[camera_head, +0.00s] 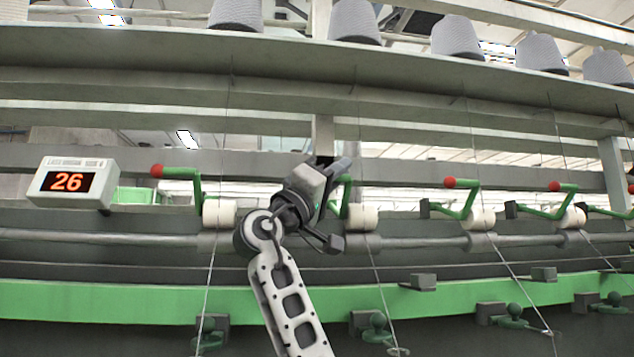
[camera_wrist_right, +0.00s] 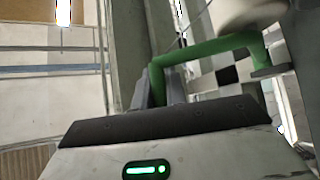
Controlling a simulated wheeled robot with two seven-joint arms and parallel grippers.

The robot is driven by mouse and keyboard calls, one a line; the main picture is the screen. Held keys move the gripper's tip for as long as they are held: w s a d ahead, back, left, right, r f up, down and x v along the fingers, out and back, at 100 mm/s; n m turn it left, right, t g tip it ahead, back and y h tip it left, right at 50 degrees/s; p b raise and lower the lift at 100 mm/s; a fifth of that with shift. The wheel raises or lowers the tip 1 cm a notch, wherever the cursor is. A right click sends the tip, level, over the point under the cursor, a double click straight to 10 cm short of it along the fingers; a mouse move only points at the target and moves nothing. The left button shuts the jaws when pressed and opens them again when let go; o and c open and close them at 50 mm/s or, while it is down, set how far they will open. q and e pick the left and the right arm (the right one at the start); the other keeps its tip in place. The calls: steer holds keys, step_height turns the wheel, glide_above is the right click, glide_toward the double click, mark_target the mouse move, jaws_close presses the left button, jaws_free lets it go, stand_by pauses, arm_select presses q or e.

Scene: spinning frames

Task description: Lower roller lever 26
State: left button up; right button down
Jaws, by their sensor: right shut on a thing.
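A row of green roller levers runs along the grey rail, each beside a white roller. The leftmost lever (camera_head: 183,173) has a red knob and stands beside its roller (camera_head: 219,213). My right gripper (camera_head: 337,172) is at the second lever from the left (camera_head: 346,196), beside that lever's roller (camera_head: 363,217). It is shut on this lever and hides its knob end. In the right wrist view the green lever (camera_wrist_right: 208,48) bends away from between the fingers (camera_wrist_right: 157,92). My left gripper is not in view.
A display reading 26 (camera_head: 72,183) is mounted at the left. More red-knobbed levers (camera_head: 460,198) stand to the right. Grey yarn cones (camera_head: 353,22) sit on the shelf above. Thin yarns run down past the rollers. A green beam (camera_head: 110,303) crosses below.

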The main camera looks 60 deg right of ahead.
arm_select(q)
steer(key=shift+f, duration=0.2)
arm_select(e)
steer(key=shift+f, duration=0.2)
steer(key=c, duration=1.4)
jaws_free()
steer(key=shift+c, duration=0.2)
steer(key=shift+w+a, duration=0.1)
